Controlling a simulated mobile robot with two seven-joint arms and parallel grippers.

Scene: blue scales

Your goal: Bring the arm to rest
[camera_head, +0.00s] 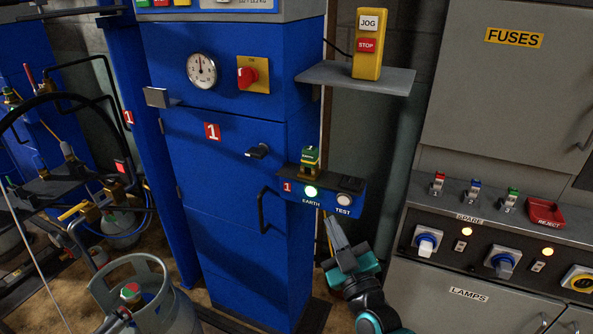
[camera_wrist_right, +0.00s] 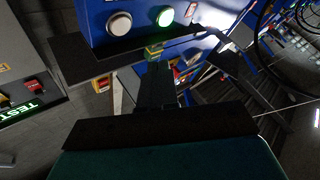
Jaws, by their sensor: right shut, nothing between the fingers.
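My right gripper (camera_head: 333,222) is in the lower middle of the head view, its grey fingers together and pointing up. It is empty and hangs in front of the small blue control box (camera_head: 330,188), just below its TEST button (camera_head: 344,199). In the right wrist view my right gripper (camera_wrist_right: 158,72) shows as dark fingers reaching up below the control box, whose green lamp (camera_wrist_right: 166,16) is lit. I cannot tell from these views whether the fingers touch the box. My left gripper is not in view.
A blue cabinet (camera_head: 225,210) with a handle stands left of the gripper. A grey shelf (camera_head: 340,76) holds a yellow JOG/STOP box (camera_head: 370,45) above. A grey panel (camera_head: 470,232) with knobs is on the right. A gas cylinder (camera_head: 180,310) stands at lower left.

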